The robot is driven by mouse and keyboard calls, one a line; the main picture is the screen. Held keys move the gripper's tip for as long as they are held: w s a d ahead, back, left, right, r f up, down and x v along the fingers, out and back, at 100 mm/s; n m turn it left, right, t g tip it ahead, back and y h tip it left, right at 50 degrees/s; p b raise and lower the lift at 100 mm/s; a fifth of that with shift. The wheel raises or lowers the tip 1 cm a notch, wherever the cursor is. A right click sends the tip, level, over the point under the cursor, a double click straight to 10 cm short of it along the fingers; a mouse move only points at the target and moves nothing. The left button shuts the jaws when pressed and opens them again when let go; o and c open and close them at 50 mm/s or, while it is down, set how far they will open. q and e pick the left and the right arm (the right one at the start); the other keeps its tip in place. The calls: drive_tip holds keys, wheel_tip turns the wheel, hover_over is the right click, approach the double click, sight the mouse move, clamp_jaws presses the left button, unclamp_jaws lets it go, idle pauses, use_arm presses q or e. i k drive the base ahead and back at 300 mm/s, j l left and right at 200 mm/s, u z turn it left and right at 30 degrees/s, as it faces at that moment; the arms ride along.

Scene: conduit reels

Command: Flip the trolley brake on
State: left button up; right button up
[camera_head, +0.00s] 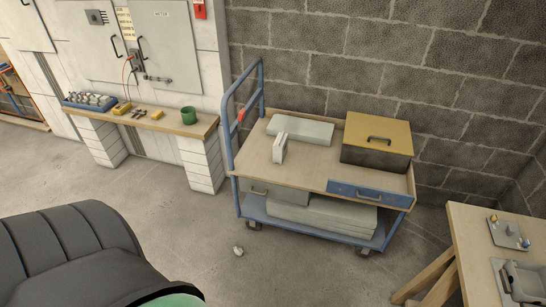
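The trolley (240,180) stands against the block wall in the middle of the view. It has a blue tube frame, a wooden top deck and a blue lower shelf. Its upright push handle (228,120) is at the left end. Dark casters show under the frame, one at the near left (254,226) and one at the near right (364,251). Their details are too small to read. Neither of my grippers is in view.
A bulky dark ribbed object (70,250) fills the lower left foreground. A wooden workbench (470,240) stands at the lower right, and a shelf (170,122) with tools runs along the left wall. A small pale item (238,251) lies on the otherwise clear floor before the trolley.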

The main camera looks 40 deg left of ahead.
sight(242, 113)
drive_tip(key=u, duration=1)
